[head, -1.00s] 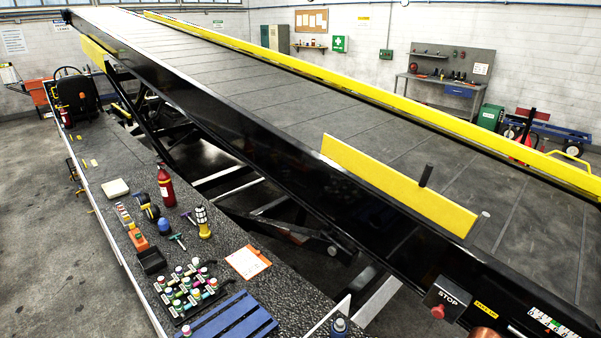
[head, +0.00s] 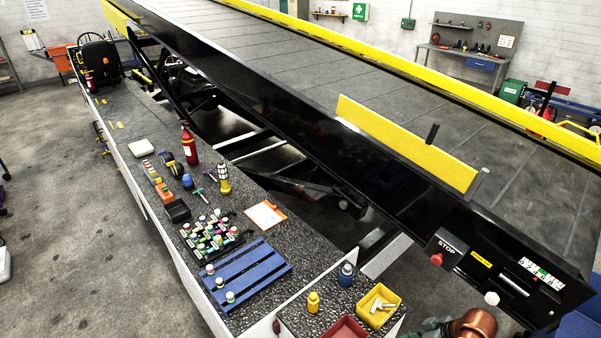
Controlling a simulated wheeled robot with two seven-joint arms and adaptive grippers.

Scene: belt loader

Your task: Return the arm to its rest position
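Neither of my grippers shows in the head view, so I cannot see their fingers or anything in them. A rounded copper-coloured part shows at the bottom edge, right of centre, cut off by the frame. I cannot tell whether it belongs to one of my arms. The belt loader (head: 300,120) runs from the upper left to the lower right. Its STOP box (head: 446,251) is on the near side, above the copper part.
The loader's deck holds a blue slatted rack (head: 240,290) with white-capped pieces, a black tray of coloured-capped pieces (head: 207,233), an orange-edged sheet (head: 265,216) and a red extinguisher (head: 190,145). A yellow bin (head: 378,306) and red tray (head: 346,330) are near the bottom.

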